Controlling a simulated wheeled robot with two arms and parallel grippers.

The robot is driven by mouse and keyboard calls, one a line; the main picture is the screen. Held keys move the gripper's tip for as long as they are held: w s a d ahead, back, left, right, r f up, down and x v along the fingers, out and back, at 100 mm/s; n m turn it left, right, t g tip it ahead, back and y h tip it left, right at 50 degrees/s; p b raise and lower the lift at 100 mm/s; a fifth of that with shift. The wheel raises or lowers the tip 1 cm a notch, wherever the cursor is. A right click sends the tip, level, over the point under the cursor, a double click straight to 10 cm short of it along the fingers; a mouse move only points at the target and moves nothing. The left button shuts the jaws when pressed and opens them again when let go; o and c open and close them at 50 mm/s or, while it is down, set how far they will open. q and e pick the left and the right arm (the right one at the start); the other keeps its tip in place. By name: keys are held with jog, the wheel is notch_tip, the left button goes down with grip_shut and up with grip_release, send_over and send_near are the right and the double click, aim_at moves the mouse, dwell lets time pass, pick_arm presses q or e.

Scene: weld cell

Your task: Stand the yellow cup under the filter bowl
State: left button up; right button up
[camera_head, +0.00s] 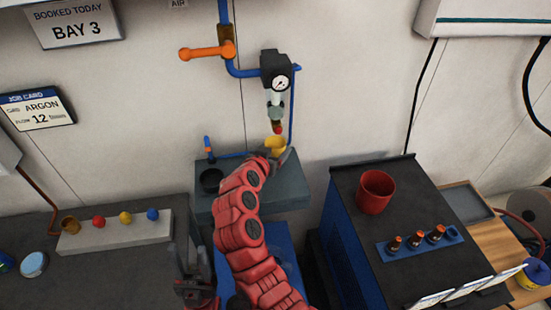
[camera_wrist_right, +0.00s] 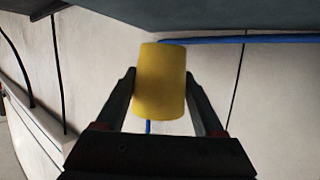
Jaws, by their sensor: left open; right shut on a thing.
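The yellow cup (camera_head: 276,146) is near the back of the grey shelf (camera_head: 290,190) in the head view. It shows just below the filter bowl (camera_head: 276,102), whose lower end has a red tip. I cannot tell whether the cup touches the shelf. My right gripper (camera_head: 280,155) is shut on the cup, partly hidden by my red arm. In the right wrist view the cup (camera_wrist_right: 160,85) sits between the two dark fingers of that gripper (camera_wrist_right: 160,105). My left gripper (camera_head: 193,268) is open and empty at the lower left, away from the cup.
A black cup (camera_head: 211,180) stands on the shelf's left part. A pressure gauge (camera_head: 281,83), blue pipes and an orange valve handle (camera_head: 205,52) are on the wall above. A dark cabinet with a red cup (camera_head: 375,192) stands right; a block with coloured balls (camera_head: 115,232) lies left.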

jog(key=shift+f, duration=1.6)
jog(key=shift+f+b, duration=0.15)
jog(key=shift+b, duration=0.25)
jog(key=o, duration=1.5)
